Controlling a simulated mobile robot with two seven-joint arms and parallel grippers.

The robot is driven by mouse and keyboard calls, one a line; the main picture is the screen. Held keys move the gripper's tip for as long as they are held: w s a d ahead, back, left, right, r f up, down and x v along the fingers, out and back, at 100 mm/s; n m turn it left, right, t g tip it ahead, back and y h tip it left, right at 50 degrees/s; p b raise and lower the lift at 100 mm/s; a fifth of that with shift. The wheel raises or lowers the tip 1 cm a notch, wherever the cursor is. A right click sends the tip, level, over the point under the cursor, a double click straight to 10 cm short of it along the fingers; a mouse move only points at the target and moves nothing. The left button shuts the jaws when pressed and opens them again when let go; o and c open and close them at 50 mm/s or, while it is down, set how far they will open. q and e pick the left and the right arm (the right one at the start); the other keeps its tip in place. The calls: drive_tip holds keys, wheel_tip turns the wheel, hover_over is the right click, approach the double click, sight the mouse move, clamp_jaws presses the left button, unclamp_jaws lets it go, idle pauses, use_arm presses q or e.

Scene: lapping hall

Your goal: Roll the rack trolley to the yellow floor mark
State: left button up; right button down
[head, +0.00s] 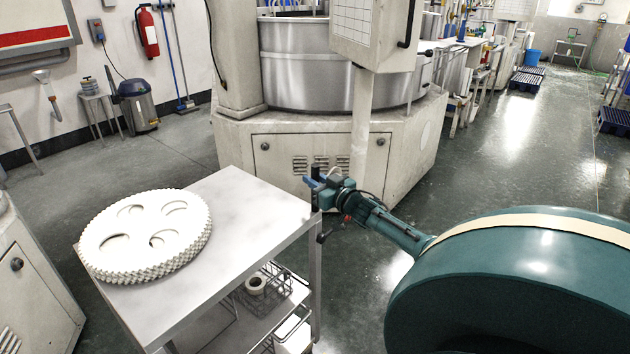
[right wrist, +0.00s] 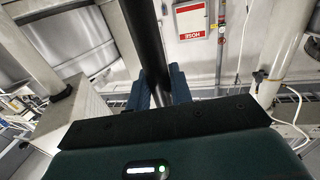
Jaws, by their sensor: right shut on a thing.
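My right gripper (head: 314,184) is at the trolley's far right corner, shut on a dark upright handle bar. In the right wrist view, this black bar (right wrist: 143,35) runs between the blue fingers. My left gripper is not in view. I see no clear yellow floor mark in these views.
A large machine with a steel drum (head: 315,62) and wide pale base stands just behind the trolley. A grey cabinet (head: 35,290) is close on the left. A vacuum cleaner (head: 138,105) stands by the wall. Open green floor (head: 500,150) runs away at right, past benches.

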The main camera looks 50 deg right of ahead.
drive_tip(key=c, duration=1.5)
unclamp_jaws()
drive_tip(key=shift+d+r, duration=0.1)
drive_tip(key=shift+d, duration=0.3)
drive_tip(key=shift+c, duration=0.2)
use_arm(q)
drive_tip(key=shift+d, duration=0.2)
use_arm(e)
drive_tip(key=shift+o, duration=1.2)
drive_tip(key=shift+a, duration=0.1)
use_arm(q)
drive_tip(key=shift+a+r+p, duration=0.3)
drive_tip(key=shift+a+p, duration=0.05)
drive_tip(key=shift+p, duration=0.6)
use_arm(e)
drive_tip(key=s+a, duration=0.1)
drive_tip(key=s, duration=1.2)
drive_tip(key=shift+a, duration=0.25)
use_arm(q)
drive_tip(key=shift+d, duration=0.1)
